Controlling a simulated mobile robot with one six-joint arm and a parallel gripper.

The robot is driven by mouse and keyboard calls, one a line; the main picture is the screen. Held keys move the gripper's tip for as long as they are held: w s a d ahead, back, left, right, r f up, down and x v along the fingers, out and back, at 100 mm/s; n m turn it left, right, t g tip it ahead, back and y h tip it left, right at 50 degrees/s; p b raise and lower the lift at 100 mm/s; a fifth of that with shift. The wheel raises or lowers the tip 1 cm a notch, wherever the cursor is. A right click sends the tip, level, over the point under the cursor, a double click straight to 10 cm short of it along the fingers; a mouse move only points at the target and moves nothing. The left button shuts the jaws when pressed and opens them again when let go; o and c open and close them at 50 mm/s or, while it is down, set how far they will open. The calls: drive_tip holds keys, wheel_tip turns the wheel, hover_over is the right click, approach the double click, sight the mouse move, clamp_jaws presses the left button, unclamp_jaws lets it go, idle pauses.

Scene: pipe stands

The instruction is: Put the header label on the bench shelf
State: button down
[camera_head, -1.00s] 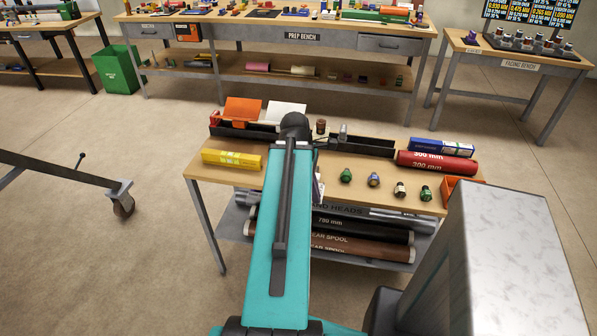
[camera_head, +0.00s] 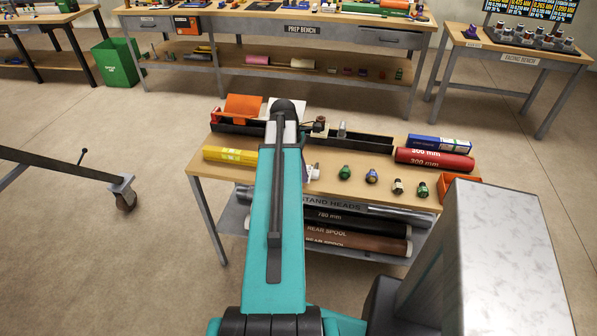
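My teal arm (camera_head: 273,230) reaches forward over the near bench (camera_head: 225,172) and covers its middle. My gripper is hidden behind the arm, so its fingers do not show. I cannot tell for certain which thing is the header label. A small white piece (camera_head: 312,172) shows at the arm's right edge, partly hidden. The lower shelf (camera_head: 234,223) of the near bench holds dark, brown and grey pipes, and a strip reading "STAND HEADS" (camera_head: 345,205) runs above them.
The prep bench (camera_head: 385,35) stands behind.

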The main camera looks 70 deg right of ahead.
drive_tip(key=shift+w+d+f+p, duration=0.2)
drive_tip(key=shift+w+d+p, duration=0.25)
drive_tip(key=shift+w+d, duration=1.1)
drive_tip(key=shift+s, duration=0.15)
drive_tip(key=shift+f, duration=0.15)
drive_tip(key=shift+f+p, duration=0.75)
drive_tip(key=shift+f, duration=0.85)
drive_tip(key=shift+f, duration=0.15)
drive_tip(key=c, duration=2)
unclamp_jaws()
drive_tip(key=shift+r, duration=0.2)
drive_tip(key=shift+b+v, duration=1.65)
drive_tip(key=shift+v, duration=4.35)
